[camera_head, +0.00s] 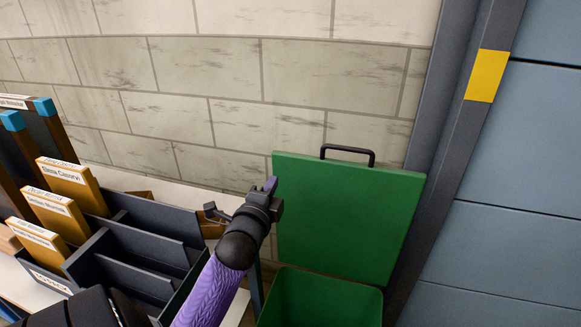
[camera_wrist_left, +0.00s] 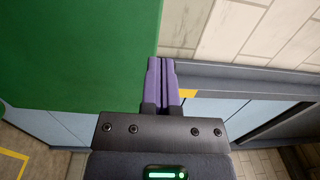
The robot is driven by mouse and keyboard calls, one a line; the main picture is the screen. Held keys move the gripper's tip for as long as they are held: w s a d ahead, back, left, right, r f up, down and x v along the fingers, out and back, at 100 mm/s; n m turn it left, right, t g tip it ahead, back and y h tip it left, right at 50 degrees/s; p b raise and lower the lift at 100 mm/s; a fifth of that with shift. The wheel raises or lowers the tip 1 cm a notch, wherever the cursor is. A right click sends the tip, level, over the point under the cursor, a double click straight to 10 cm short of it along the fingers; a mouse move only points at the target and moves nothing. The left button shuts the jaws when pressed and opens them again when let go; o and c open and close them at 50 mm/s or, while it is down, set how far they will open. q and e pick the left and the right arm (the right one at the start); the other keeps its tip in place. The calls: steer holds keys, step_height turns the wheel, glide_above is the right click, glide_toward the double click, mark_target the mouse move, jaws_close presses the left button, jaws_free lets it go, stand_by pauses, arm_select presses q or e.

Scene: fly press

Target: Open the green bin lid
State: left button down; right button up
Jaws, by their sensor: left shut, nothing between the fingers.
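The green bin (camera_head: 318,300) stands at the bottom centre of the head view, with its top open. Its green lid (camera_head: 345,220) is raised, standing up behind the opening in front of the wall, with a black handle (camera_head: 347,152) at its top edge. My left gripper (camera_head: 270,185) is shut and empty, beside the lid's left edge in the head view. In the left wrist view its purple fingers (camera_wrist_left: 162,75) are together, and the green lid (camera_wrist_left: 70,55) fills the upper left. I cannot tell whether the fingers touch the lid. My right gripper is not in view.
A dark divided rack (camera_head: 125,240) with yellow labelled boxes (camera_head: 70,184) stands left of my left arm. A block wall (camera_head: 230,70) is behind. A grey post (camera_head: 450,130) with a yellow patch and blue panels (camera_head: 520,200) stand on the right, close to the lid.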

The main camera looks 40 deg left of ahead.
mark_target(288, 157)
arm_select(q)
steer(key=b+x, duration=0.1)
steer(key=x, duration=0.7)
steer(key=shift+f+b, duration=0.1)
steer(key=shift+b, duration=0.3)
steer(key=shift+w+a, duration=0.15)
steer(key=shift+w, duration=0.25)
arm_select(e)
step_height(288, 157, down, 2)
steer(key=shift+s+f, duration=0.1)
arm_select(q)
steer(key=shift+w, duration=0.1)
